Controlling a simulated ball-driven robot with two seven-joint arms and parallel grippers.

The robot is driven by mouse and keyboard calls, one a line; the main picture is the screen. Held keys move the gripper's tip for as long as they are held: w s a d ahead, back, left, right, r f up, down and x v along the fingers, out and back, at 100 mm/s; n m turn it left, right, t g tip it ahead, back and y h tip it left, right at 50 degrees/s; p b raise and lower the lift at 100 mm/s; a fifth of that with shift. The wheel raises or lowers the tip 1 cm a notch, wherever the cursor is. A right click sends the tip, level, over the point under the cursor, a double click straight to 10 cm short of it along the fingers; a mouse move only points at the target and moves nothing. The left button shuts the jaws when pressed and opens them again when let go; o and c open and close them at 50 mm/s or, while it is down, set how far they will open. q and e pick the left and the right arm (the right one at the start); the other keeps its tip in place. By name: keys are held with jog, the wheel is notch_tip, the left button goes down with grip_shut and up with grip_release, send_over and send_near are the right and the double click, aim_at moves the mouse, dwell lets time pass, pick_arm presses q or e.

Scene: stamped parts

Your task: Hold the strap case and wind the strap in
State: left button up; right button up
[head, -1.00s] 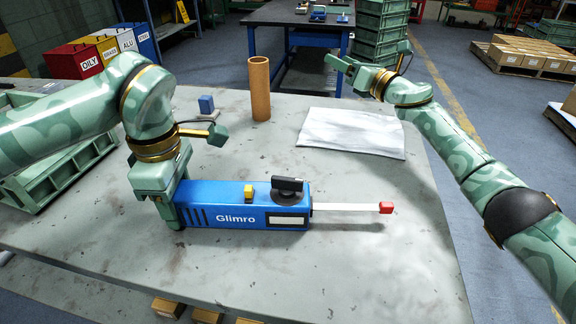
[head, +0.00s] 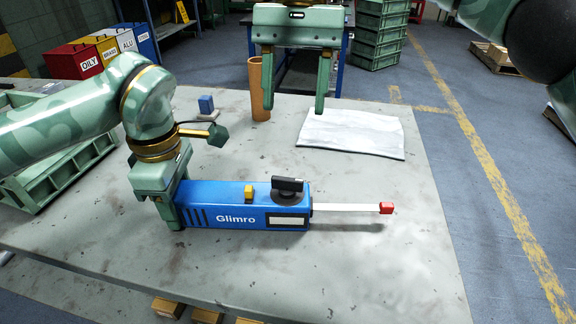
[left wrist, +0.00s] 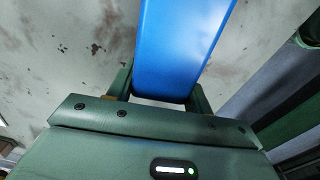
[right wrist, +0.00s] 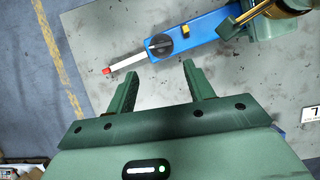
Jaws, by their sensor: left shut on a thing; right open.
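The blue strap case (head: 225,219), marked "Glimro", lies on the grey table with a yellow button (head: 248,193) and a black crank knob (head: 287,189) on top. A white strap (head: 345,207) sticks out of its right end and ends in a red tip (head: 386,208). My left gripper (head: 172,205) is shut on the case's left end; the case also shows between its fingers in the left wrist view (left wrist: 180,45). My right gripper (head: 295,105) is open and empty, raised above the far part of the table. The right wrist view shows the case (right wrist: 200,32) beyond its open fingers.
A brown tube (head: 258,90) stands behind the case, partly hidden by my right gripper. A small blue block (head: 206,104) and a white sheet (head: 350,133) are at the back. A green crate (head: 60,172) is at the left. The table right of the strap is clear.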

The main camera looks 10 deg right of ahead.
aim_at(288, 178)
jog(key=x, duration=1.1)
jog(key=shift+s+a, duration=0.1)
jog(key=c, duration=0.7)
